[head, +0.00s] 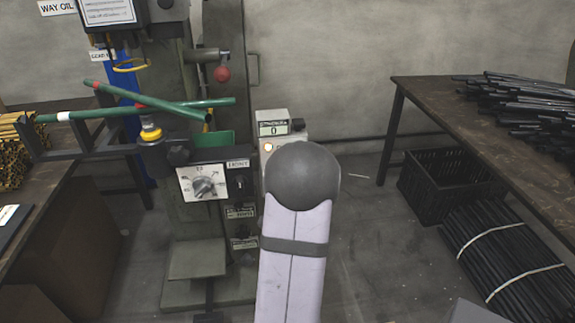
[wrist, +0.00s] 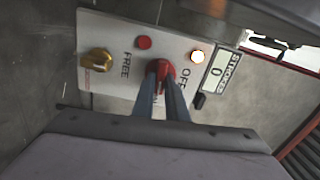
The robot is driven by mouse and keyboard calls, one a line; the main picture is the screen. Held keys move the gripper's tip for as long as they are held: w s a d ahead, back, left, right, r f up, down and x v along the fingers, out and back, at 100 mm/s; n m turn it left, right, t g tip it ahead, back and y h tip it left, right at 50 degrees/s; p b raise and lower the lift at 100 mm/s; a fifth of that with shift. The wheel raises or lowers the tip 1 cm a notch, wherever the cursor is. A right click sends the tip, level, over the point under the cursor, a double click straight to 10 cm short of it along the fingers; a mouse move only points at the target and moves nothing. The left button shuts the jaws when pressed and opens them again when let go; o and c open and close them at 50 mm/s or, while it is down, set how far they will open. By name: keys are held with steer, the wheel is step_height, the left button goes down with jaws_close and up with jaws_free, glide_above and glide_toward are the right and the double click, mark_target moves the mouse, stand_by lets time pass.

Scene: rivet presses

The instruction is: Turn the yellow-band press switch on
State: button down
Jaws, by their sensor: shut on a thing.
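In the wrist view my gripper (wrist: 166,92) is shut on a red rotary switch knob (wrist: 163,68). The knob sits on a pale control panel (wrist: 115,42), between the words FREE and OFF. The fingers partly hide the knob and the lettering below it. In the head view the press (head: 222,60) has a yellow band (head: 151,134) at its left. Its pale box (head: 273,128) with a counter reading 0 shows beside my arm. My arm hides the switch and my gripper in that view.
The panel also carries a brass knob (wrist: 97,61), a red button or lamp (wrist: 144,42), a glowing white lamp (wrist: 197,56) and a counter (wrist: 217,75). A dial plate (head: 203,183) is on the press front. Right are a table (head: 425,95) and a black crate (head: 418,192).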

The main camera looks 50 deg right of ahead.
steer(key=shift+f+m, duration=0.1)
steer(key=shift+m, duration=0.5)
steer(key=c, duration=1.8)
jaws_free()
steer(key=shift+o, duration=0.2)
steer(key=p+v, duration=0.5)
steer(key=v, duration=0.2)
steer(key=shift+s+a, duration=0.15)
